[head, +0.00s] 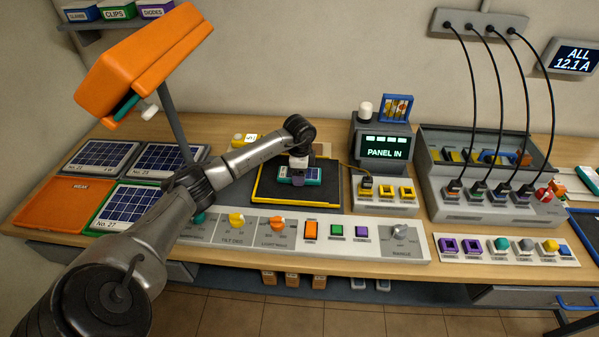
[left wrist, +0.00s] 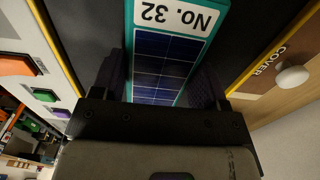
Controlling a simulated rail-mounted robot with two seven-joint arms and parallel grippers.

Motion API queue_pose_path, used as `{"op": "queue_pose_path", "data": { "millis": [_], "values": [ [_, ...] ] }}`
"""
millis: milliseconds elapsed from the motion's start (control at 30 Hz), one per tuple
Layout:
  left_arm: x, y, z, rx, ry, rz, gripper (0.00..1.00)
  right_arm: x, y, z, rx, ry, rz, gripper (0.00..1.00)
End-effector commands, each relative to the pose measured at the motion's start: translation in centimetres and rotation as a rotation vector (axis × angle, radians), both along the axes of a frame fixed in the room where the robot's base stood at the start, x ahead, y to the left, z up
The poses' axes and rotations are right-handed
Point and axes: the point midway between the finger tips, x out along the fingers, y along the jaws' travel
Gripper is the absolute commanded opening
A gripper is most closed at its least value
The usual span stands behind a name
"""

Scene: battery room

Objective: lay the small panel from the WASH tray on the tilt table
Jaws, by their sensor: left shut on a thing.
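The small panel (head: 316,174), marked No. 32, has dark blue cells and a teal frame. It lies over the black bed of the tilt table (head: 330,196), which has a yellow rim. My left gripper (head: 298,178) is shut on the panel from above, about the middle of the bed. In the left wrist view the panel (left wrist: 163,50) runs between the two dark fingers (left wrist: 160,88). The panel looks flat on or just over the bed; I cannot tell whether it touches. No tray marked WASH is readable in view. My right gripper is not in view.
A display (head: 386,153) behind the table reads PANEL IN. A control strip (head: 300,236) with knobs and buttons runs along the front. Larger panels (head: 170,158) and an orange WEAK tray (head: 62,203) lie at left. An orange lamp head (head: 145,60) hangs above. Cabled sockets stand at right.

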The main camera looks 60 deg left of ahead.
Motion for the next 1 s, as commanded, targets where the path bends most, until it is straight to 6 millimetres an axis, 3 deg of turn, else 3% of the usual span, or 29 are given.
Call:
{"op": "queue_pose_path", "data": {
  "millis": [267, 300, 567, 867, 1000],
  "values": [
    [0.0, 0.0, -0.1, 0.001, -0.001, 0.0, 0.4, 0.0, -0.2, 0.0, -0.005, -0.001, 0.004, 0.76],
    [0.0, 0.0, -0.2, 0.0, 0.0, 0.0, 0.68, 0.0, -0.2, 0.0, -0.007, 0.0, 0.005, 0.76],
    [0.0, 0.0, -0.2, 0.001, -0.001, 0.0, 0.93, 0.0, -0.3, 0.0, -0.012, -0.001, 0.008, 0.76],
    [0.0, 0.0, 0.1, 0.001, -0.002, 0.0, 0.93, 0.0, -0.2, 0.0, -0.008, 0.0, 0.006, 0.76],
    [0.0, 0.1, 1.9, 0.003, -0.002, 0.0, 0.93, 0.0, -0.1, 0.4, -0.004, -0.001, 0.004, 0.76]
  ]
}}
